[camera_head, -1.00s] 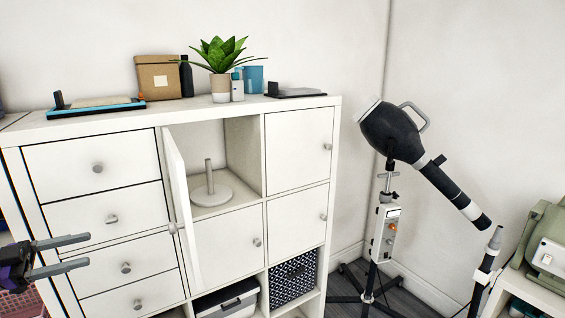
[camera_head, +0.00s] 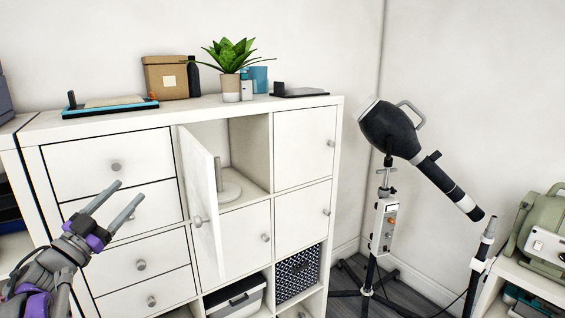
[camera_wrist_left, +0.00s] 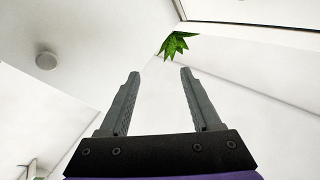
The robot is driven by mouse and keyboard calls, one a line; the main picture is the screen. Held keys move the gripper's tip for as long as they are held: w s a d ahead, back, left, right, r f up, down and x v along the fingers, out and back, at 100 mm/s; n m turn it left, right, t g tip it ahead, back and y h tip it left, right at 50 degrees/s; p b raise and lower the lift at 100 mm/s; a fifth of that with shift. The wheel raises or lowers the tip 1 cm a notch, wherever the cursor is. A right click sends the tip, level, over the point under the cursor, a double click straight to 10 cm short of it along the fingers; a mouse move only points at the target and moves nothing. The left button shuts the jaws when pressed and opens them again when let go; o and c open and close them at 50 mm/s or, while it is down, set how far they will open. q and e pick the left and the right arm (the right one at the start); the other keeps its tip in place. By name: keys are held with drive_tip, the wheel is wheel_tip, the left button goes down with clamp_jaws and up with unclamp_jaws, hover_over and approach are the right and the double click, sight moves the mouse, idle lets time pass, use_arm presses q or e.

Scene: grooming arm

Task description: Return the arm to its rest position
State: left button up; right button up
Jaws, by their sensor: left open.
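My left gripper (camera_head: 122,205) is at the lower left in the head view, in front of the white drawers. Its two grey fingers are spread and point up and to the right, with nothing between them. In the left wrist view the same gripper (camera_wrist_left: 160,78) shows its fingers apart and empty. The grooming arm is not clearly identifiable. A black dryer (camera_head: 392,130) hangs on a stand at the right, apart from my gripper. My right gripper is not in view.
The white cabinet (camera_head: 300,210) has an open door (camera_head: 200,195) standing out near my gripper. A holder with an upright post (camera_head: 228,188) stands in that compartment. A plant (camera_head: 232,55) and boxes stand on top. A green case (camera_head: 540,235) is at the far right.

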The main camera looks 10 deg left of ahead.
use_arm(q)
drive_tip(key=s+d+f+n+g+y, duration=0.4)
drive_tip(key=d+f+n+y, duration=0.1)
drive_tip(key=f, duration=0.5)
drive_tip(key=s+d+f+n+g+y, duration=0.4)
drive_tip(key=s+d+f+n+y, duration=0.15)
drive_tip(key=f, duration=0.55)
drive_tip(key=s+d+f+m+g+h, duration=0.1)
drive_tip(key=s+d+f+g+h, duration=0.1)
drive_tip(key=s+d+f+g, duration=0.2)
drive_tip(key=s+d+f+m+g+h, duration=0.1)
drive_tip(key=s+d+f+g+h, duration=0.2)
drive_tip(key=s+d+f, duration=0.6)
drive_tip(key=s+f, duration=0.3)
drive_tip(key=f, duration=0.1)
drive_tip(key=shift+s+d+f+g, duration=0.25)
drive_tip(key=shift+g, duration=0.15)
